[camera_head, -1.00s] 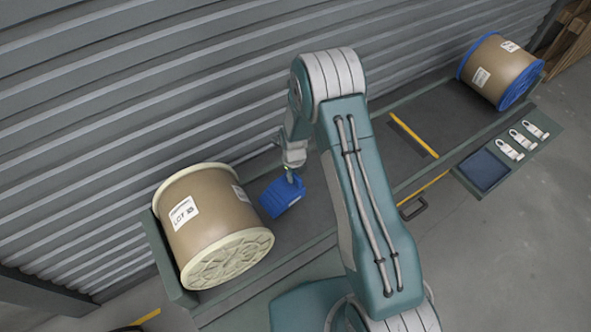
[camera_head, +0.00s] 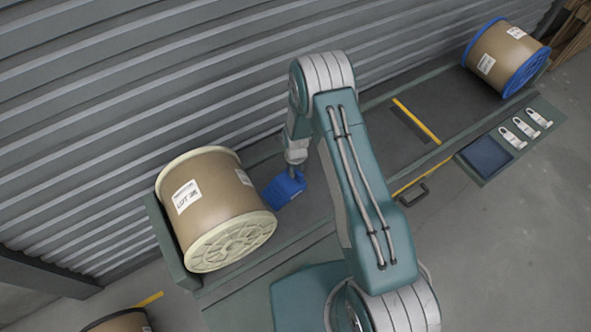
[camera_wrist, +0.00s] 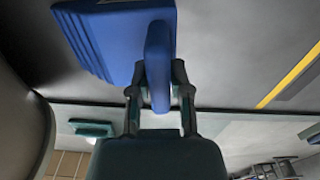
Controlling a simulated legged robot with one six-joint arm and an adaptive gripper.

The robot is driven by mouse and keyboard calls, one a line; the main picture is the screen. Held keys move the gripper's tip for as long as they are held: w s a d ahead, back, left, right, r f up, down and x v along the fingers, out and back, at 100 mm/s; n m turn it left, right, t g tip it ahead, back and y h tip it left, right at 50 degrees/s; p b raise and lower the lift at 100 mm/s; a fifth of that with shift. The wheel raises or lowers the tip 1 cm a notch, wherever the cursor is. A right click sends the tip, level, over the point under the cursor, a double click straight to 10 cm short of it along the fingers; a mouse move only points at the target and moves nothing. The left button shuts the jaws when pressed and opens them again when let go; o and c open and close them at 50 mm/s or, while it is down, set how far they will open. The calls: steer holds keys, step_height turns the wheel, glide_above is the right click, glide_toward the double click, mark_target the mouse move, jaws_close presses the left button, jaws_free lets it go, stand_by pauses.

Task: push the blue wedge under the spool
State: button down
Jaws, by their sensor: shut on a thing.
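The blue wedge (camera_head: 284,190) lies on the dark bench just right of the near spool (camera_head: 213,203), a brown-wrapped drum with cream flanges and a LOT label. In the head view the wedge's left end is close to the spool's flange; whether they touch cannot be told. My gripper (camera_head: 293,172) is at the wedge's upper right. In the wrist view my gripper (camera_wrist: 160,95) is shut on the wedge's upright blue grip, and the ribbed wedge body (camera_wrist: 115,40) extends beyond it. A pale curved spool edge (camera_wrist: 22,125) shows at the left of the wrist view.
A second spool with blue flanges (camera_head: 506,57) lies at the bench's far right end. A yellow strip (camera_head: 417,121) marks the bench. A side shelf holds a dark blue pad (camera_head: 485,156) and several white clamps (camera_head: 526,127). A corrugated wall (camera_head: 150,90) runs behind.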

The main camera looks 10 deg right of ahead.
steer(key=shift+d, duration=0.15)
steer(key=shift+f, duration=0.3)
steer(key=shift+c, duration=2.4)
jaws_free()
steer(key=shift+f, duration=0.1)
step_height(320, 180, up, 12)
